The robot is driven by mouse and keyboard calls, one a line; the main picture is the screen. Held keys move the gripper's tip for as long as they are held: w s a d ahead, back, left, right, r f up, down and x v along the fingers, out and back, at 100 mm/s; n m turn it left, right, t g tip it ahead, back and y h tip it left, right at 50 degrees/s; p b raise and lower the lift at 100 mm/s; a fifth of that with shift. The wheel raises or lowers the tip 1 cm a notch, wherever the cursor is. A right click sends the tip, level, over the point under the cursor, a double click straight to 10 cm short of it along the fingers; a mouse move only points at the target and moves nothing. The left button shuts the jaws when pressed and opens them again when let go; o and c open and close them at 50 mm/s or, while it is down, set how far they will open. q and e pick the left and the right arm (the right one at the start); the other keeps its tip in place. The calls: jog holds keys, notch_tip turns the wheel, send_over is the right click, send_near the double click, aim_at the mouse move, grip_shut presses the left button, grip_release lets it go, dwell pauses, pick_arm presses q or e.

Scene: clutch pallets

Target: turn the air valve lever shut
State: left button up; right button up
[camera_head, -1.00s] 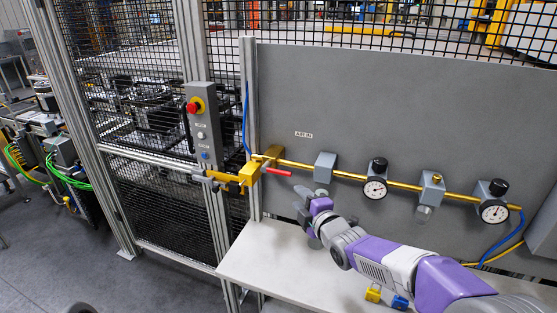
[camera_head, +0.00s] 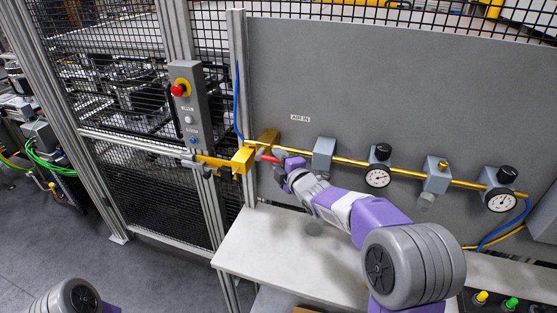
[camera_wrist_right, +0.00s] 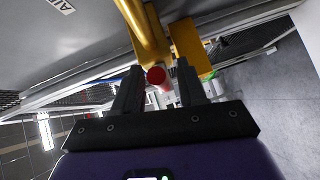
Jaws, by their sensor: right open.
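I cannot tell whether a finger touches the lever. My left gripper is out of view; only part of my left arm shows at the lower left.
The brass pipe (camera_head: 345,160) runs right along the grey panel with gauges (camera_head: 377,178) and regulators. A control box with a red button (camera_head: 178,90) is on the fence post. A white table (camera_head: 260,245) lies below, its left part clear.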

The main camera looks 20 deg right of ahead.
jog(key=shift+w, duration=0.1)
grip_shut()
dwell(0.4)
